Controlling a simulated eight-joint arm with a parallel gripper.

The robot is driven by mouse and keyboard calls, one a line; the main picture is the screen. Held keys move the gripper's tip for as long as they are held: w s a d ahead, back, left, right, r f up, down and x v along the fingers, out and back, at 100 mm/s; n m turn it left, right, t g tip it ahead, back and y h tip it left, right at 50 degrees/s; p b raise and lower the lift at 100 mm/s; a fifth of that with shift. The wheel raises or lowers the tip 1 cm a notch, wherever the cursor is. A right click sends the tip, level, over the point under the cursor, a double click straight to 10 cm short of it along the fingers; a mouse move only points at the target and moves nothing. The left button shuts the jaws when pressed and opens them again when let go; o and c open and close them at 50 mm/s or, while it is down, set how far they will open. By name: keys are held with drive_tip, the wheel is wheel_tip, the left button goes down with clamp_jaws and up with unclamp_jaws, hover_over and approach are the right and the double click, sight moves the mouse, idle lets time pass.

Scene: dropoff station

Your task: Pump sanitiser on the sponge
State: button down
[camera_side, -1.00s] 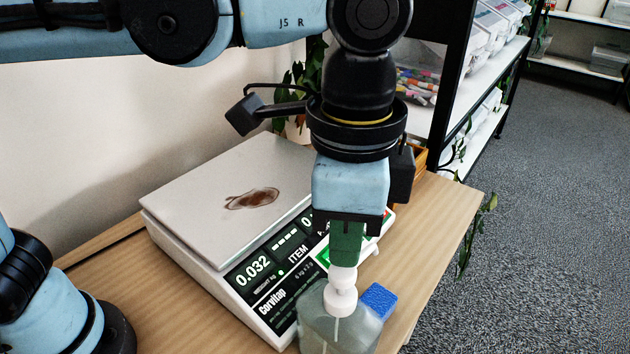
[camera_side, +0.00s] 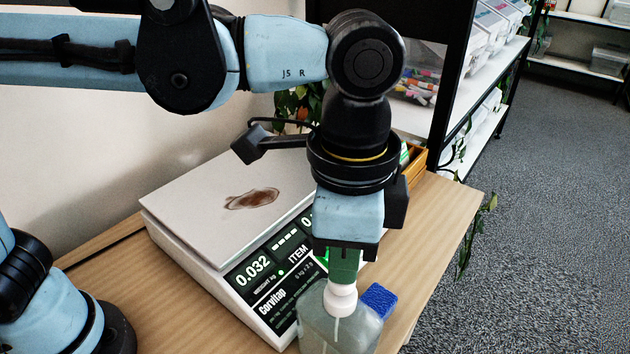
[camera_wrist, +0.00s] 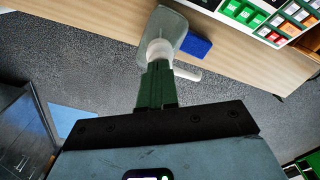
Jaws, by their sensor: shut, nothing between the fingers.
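The sanitiser bottle (camera_side: 338,330) is clear with a white pump head (camera_side: 341,298) and stands at the front of the table. The blue sponge (camera_side: 379,300) lies on the table just right of the bottle. In the wrist view the bottle (camera_wrist: 166,24) and sponge (camera_wrist: 196,46) sit close together, and the white spout (camera_wrist: 187,74) points right. My gripper (camera_side: 343,280) is shut with nothing between its green fingers. It points down, with its fingertips on top of the pump head. The fingertips partly hide the pump top in both views.
A white scale (camera_side: 190,235) with a green-and-black panel stands directly left of the bottle; its plate carries a brown stain-like mark (camera_side: 252,198). The table's right edge (camera_side: 440,255) is near the sponge. A shelf with bins (camera_side: 485,45) stands behind.

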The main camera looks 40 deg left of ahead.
drive_tip(key=shift+f, duration=0.2)
drive_tip(key=shift+r, duration=1.6)
wheel_tip(320, 180, up, 6)
idle(0.5)
drive_tip(key=shift+a, duration=0.1)
